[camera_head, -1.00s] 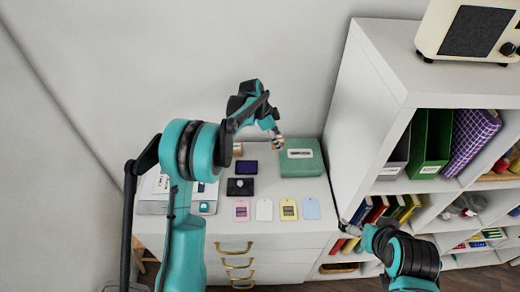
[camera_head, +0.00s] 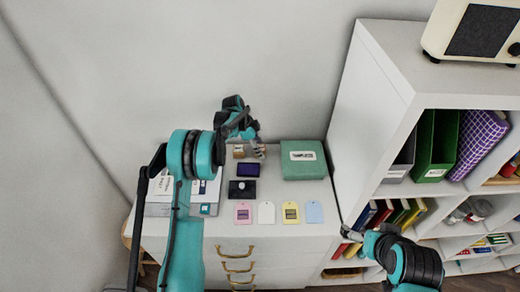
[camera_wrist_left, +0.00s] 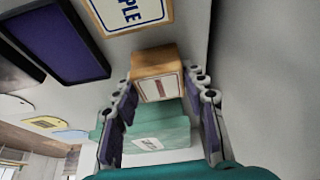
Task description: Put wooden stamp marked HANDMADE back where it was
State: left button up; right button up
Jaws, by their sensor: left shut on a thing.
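My left gripper (camera_head: 252,148) is above the back of the white cabinet top, left of the green box (camera_head: 302,160). In the left wrist view my left gripper (camera_wrist_left: 163,82) is shut on a small wooden stamp (camera_wrist_left: 158,86) with a pale, red-edged label; its lettering is too small to read. A second wooden block with a label ending in "PLE" (camera_wrist_left: 125,12) lies close by at the top of that view, just apart from the held stamp. Whether the held stamp touches the surface is unclear. My right gripper (camera_head: 352,234) is low by the shelf, its fingers too small to judge.
A purple pad (camera_head: 247,169) and a black pad (camera_head: 242,190) lie in front of the gripper. Pink (camera_head: 243,213), white (camera_head: 266,213), yellow (camera_head: 291,212) and blue (camera_head: 314,212) tags line the front. A tall white shelf (camera_head: 375,120) borders the right.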

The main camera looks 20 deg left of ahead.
pick_arm(q)
jog(key=o, duration=1.2)
jog(key=shift+f, duration=0.1)
jog(key=shift+c, duration=0.2)
